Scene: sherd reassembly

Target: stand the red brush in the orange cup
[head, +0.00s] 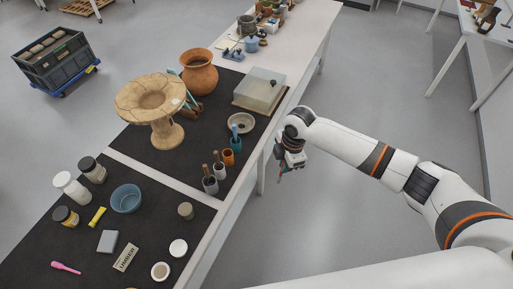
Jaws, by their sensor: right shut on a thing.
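The orange cup (228,157) stands upright on the dark mat near the table's right edge, in a row with other cups. My right gripper (290,165) is off the table's edge, to the right of the orange cup and apart from it. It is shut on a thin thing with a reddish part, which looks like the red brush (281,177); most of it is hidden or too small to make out. My left gripper is not in view.
Two grey cups (210,185) holding brown-handled tools stand in front of the orange cup, and a blue cup (236,143) stands just behind it. A shallow dish (241,123) and a clear-lidded box (259,88) lie farther back. The floor under my right arm is clear.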

